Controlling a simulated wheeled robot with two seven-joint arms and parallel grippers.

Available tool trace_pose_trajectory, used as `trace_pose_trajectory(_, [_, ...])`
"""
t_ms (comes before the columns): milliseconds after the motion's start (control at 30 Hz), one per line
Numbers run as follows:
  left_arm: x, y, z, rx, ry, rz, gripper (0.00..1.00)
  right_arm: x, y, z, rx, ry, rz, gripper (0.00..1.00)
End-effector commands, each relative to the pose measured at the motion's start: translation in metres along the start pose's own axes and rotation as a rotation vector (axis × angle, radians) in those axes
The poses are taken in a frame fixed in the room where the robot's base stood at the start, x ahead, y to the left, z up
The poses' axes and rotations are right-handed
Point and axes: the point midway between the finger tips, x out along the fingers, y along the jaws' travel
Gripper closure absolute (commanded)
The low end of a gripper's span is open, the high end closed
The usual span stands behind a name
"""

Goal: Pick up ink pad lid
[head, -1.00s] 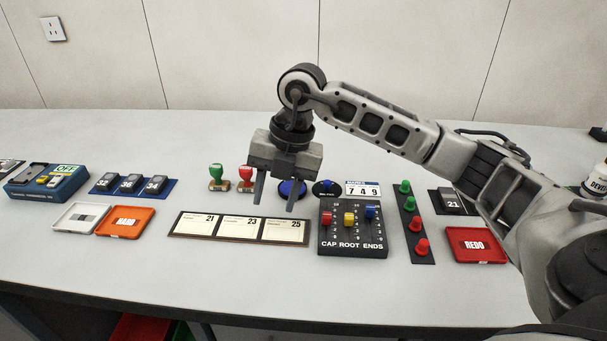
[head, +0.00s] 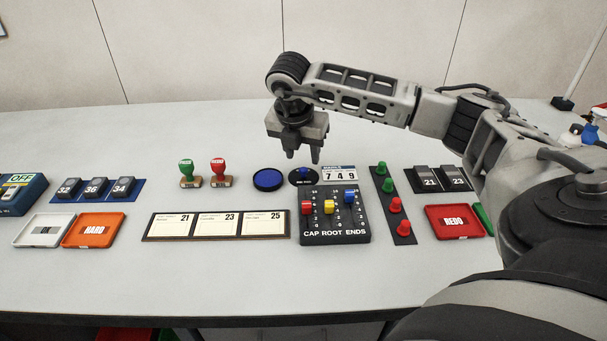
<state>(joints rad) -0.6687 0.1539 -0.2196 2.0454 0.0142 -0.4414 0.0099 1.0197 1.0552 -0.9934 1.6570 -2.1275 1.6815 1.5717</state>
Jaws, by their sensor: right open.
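The ink pad (head: 268,180) is a round dark dish with a blue face, lying on the table near the middle. Just right of it, the ink pad lid (head: 296,182) looks like a flat dark disc with a blue knob on top and small lettering. My right gripper (head: 302,158) hangs above and slightly behind the lid, fingers pointing down. It is open and empty, apart from the lid. My left gripper is out of view.
A number plate (head: 339,174) and the slider box (head: 335,228) sit close right of and in front of the lid. Red and green stamps (head: 218,173) stand to the left. A card holder (head: 217,225) lies in front. The table behind is clear.

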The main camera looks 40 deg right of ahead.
Motion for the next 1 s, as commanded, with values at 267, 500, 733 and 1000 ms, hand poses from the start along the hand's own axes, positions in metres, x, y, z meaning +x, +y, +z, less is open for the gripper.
trace_pose_trajectory(267, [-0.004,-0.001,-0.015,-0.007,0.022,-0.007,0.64,0.036,0.002,0.000,0.000,0.002,-0.003,0.58])
trace_pose_trajectory(500, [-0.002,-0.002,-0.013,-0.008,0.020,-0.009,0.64,0.052,0.003,-0.001,-0.001,0.001,0.000,0.58])
trace_pose_trajectory(733, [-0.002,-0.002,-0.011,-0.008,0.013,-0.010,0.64,0.051,0.003,-0.001,-0.001,0.001,0.000,0.80])
trace_pose_trajectory(1000, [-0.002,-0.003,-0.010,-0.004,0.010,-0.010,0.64,0.051,0.003,-0.001,-0.001,0.001,0.000,1.00])
